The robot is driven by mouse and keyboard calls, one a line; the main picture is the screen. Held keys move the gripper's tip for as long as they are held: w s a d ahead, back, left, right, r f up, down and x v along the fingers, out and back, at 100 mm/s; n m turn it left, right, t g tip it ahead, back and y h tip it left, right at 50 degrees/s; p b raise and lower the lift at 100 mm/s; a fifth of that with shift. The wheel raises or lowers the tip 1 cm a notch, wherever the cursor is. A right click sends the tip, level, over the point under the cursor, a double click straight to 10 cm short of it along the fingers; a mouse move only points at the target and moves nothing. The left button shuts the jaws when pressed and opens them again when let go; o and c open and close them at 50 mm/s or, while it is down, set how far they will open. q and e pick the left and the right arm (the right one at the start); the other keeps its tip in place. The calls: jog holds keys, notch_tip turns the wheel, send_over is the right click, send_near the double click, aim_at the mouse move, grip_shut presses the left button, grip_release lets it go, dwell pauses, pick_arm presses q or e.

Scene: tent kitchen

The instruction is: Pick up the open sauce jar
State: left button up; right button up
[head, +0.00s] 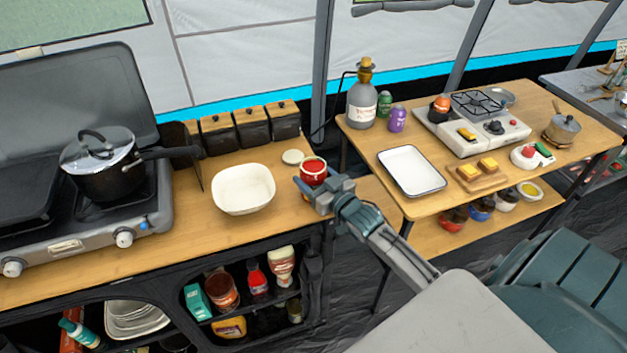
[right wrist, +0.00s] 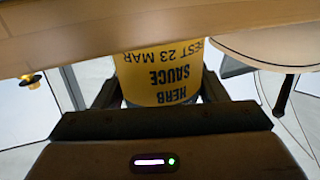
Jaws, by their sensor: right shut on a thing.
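The open sauce jar (head: 314,170) stands at the right end of the wooden counter in the head view, with red sauce showing at its open top. In the right wrist view the jar (right wrist: 165,75) shows a yellow label reading "HERB SAUCE", upside down in the picture. My right gripper (head: 312,186) is shut on the jar, one finger on each side of it. I cannot tell whether the jar's base touches the counter. A pale round lid (head: 293,157) lies on the counter just behind the jar. My left gripper is not in view.
A white bowl (head: 243,190) sits left of the jar. Black canisters (head: 250,126) line the counter's back edge. A gas stove (head: 80,215) with a lidded pot (head: 105,170) is at the left. A second table to the right holds a white tray (head: 411,171) and a large bottle (head: 362,103).

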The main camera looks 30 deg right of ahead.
aim_at(321, 173)
jog(key=shift+c, duration=0.7)
jog(key=shift+r, duration=0.2)
jog(key=shift+r, duration=1.55)
jog(key=s+a+r+b, duration=0.1)
jog(key=s+a+b, duration=0.3)
jog(key=s+a, duration=0.6)
jog(key=shift+s+a+r, duration=0.25)
jog(key=shift+s+a, duration=0.1)
jog(key=shift+a, duration=0.45)
jog(key=shift+s+a, duration=0.1)
